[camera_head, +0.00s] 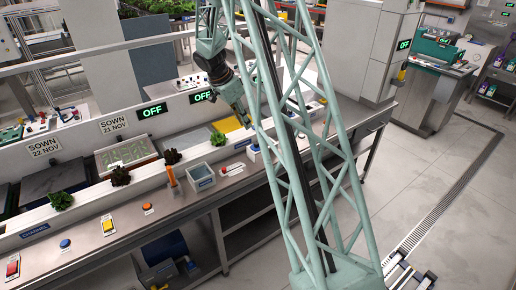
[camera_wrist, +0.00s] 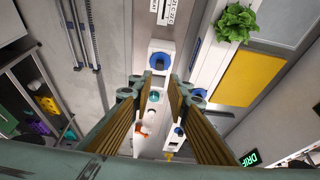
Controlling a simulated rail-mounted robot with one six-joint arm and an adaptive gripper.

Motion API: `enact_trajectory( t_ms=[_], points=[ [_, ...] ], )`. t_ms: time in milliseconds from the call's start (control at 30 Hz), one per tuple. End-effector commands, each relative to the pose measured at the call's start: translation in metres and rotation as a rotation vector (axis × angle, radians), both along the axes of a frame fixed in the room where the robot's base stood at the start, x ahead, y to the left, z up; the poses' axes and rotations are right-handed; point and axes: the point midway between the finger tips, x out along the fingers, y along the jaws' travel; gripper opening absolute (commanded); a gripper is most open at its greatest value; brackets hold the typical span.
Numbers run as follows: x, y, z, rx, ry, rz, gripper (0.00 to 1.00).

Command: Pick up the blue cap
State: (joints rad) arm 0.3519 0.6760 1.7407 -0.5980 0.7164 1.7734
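A round blue piece, which looks like the blue cap (camera_wrist: 160,60), sits on a small white block in the wrist view, just beyond my fingertips. In the head view a small white block with blue on it (camera_head: 254,149) stands on the bench near my arm, partly hidden by the lattice column. My gripper (camera_wrist: 159,88) shows its two brown ribbed fingers apart, with nothing held between them.
The metal bench (camera_head: 150,215) carries a grey bin (camera_head: 201,178), an orange-handled tool (camera_head: 171,176), a blue button (camera_head: 65,244) and a yellow device (camera_head: 108,226). A yellow panel (camera_wrist: 251,80) lies beside lettuce (camera_wrist: 237,22) in the wrist view.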

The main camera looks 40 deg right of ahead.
Motion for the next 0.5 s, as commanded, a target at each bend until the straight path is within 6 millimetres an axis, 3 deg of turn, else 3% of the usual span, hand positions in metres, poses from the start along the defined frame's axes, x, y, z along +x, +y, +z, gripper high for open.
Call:
enact_trajectory(
  t_ms=[500],
  points=[
    [0.0015,-0.0035,-0.0063,-0.001,-0.001,-0.011,0.16]
  ],
)
